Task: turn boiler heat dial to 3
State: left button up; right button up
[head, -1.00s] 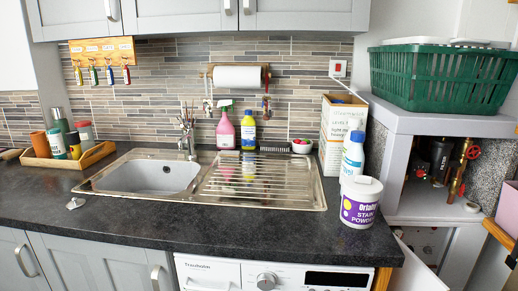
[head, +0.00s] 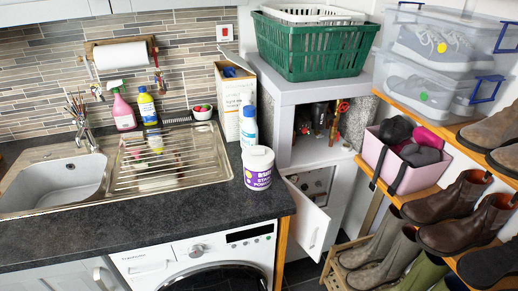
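The grey boiler cabinet (head: 283,140) stands right of the worktop. Its upper opening shows copper pipes (head: 336,125) and a red valve handle (head: 343,106). Its lower opening shows a pale panel (head: 318,184) with small dark marks, partly hidden by the white door (head: 307,222), which hangs open. A heat dial and its numbers are too small to make out. Neither of my grippers is in view.
A green basket (head: 310,48) sits on the cabinet. A purple-labelled tub (head: 257,168) stands at the worktop's right end, above the washing machine (head: 200,262). Boot shelves (head: 395,196), a pink bin (head: 425,174) and clear shoe boxes (head: 440,45) fill the right side.

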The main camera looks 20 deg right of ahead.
aim_at(304, 187)
jog(key=z, duration=1.1)
jog(key=i+j+z, duration=0.1)
jog(key=i+j, duration=0.3)
